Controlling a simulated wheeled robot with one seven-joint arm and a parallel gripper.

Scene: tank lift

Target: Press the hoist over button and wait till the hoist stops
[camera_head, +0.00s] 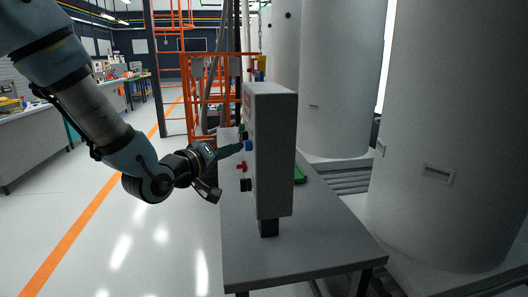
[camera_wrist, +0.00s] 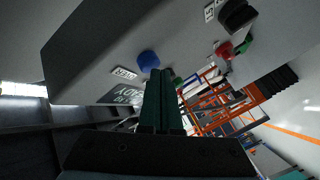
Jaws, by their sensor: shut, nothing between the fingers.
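A grey control box (camera_head: 275,150) stands upright on a post on a table. Its left face carries a blue button (camera_head: 249,145), a red control (camera_head: 241,167) and a black knob (camera_head: 246,185). The wrist view also shows the blue button (camera_wrist: 148,61), the red control (camera_wrist: 224,49) and the black knob (camera_wrist: 238,17). My gripper (camera_head: 239,148) is shut and empty, its green fingertips close to the blue button. In the wrist view the fingertips (camera_wrist: 160,74) lie just beside the blue button; contact cannot be told.
The grey table (camera_head: 310,240) holds the box and a green item (camera_head: 299,174) behind it. Large pale tanks (camera_head: 450,120) stand at the right. An orange frame (camera_head: 205,95) stands behind. The floor at the left is clear, with a workbench (camera_head: 45,140) beyond.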

